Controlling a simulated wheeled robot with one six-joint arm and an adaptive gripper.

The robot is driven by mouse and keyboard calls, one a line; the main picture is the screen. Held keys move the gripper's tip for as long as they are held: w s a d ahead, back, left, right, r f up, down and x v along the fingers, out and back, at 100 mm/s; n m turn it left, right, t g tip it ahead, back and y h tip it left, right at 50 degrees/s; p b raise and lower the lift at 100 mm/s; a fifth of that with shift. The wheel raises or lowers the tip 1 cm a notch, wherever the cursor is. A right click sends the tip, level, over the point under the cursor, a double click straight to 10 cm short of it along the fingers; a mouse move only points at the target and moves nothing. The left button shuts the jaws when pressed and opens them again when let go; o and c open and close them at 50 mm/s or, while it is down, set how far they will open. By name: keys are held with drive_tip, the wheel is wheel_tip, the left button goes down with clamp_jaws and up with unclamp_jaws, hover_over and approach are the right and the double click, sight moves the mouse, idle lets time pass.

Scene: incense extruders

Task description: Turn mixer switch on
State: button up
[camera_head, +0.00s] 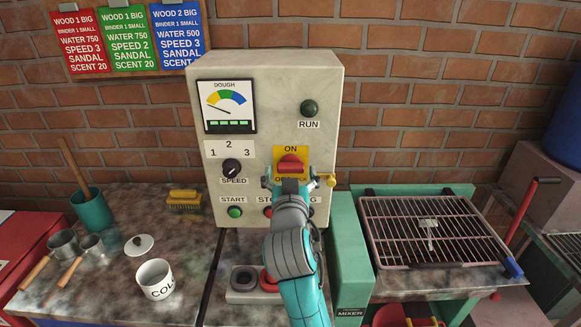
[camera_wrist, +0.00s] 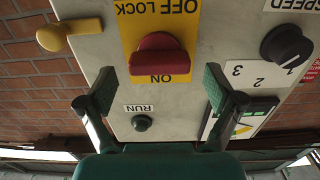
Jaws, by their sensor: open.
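The mixer switch (camera_head: 291,163) is a red rotary knob on a yellow plate, with ON above it and OFF LOCK below it. It sits on the front of a pale control box (camera_head: 270,90). My gripper (camera_head: 290,179) is in front of the switch, partly hiding the lower plate. In the wrist view, where the panel appears upside down, the red knob (camera_wrist: 158,56) lies broadside across the plate. My gripper's two green-tipped fingers (camera_wrist: 158,90) are spread wide to either side and clear of the knob. The RUN lamp (camera_head: 309,108) is dark green and looks unlit.
A yellow knob (camera_head: 328,181) sticks out right of the switch, close to my gripper. A black speed dial (camera_head: 232,168) and green start button (camera_head: 235,212) are at left. The dough gauge (camera_head: 227,104) is above. A wire rack (camera_head: 430,230) stands right; pots and cups stand left.

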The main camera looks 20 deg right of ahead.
drive_tip(key=shift+x, duration=1.3)
drive_tip(key=shift+c, duration=0.3)
drive_tip(key=c, duration=1.1)
